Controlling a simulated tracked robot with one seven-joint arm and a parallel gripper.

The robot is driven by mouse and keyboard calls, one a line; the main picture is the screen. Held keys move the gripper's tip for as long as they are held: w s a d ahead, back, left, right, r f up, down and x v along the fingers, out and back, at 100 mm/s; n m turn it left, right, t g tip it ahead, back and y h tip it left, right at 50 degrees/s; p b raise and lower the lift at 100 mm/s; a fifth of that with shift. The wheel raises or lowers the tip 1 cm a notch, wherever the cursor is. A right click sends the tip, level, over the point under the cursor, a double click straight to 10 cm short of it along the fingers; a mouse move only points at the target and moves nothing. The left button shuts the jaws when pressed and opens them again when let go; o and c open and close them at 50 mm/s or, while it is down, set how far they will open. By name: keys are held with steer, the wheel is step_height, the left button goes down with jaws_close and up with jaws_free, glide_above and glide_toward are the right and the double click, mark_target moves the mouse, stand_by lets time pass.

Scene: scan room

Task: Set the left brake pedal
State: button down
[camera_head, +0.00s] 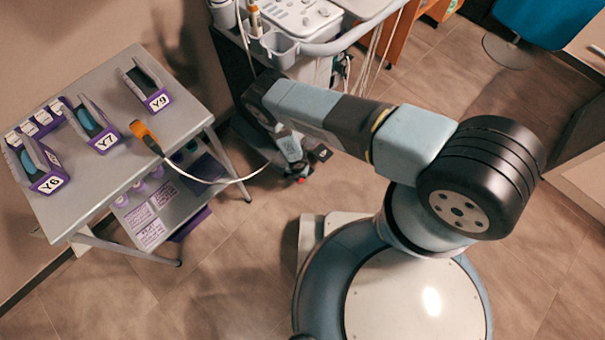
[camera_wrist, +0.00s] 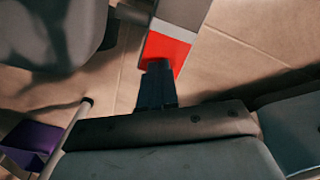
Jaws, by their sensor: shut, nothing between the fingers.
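The brake pedal shows in the wrist view as a flat grey bar with a red end (camera_wrist: 166,52), low over the floor. In the head view only a small red spot (camera_head: 301,180) shows, at the foot of the ultrasound cart. My gripper (camera_wrist: 157,68) is shut and empty, its dark fingertips overlapping the red end in the wrist view. I cannot tell whether they touch it. In the head view my gripper (camera_head: 298,174) reaches down beside the cart base, which my arm partly hides.
The ultrasound cart (camera_head: 300,15) stands at the top, with cables hanging on its right. A grey table (camera_head: 95,75) with holders marked Y6, Y7 and Y9 is on the left. An orange-ended device (camera_head: 145,137) trails a white cable toward the cart. Floor (camera_head: 230,250) is open in front.

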steer(key=shift+f, duration=0.5)
steer(key=shift+r, duration=3.55)
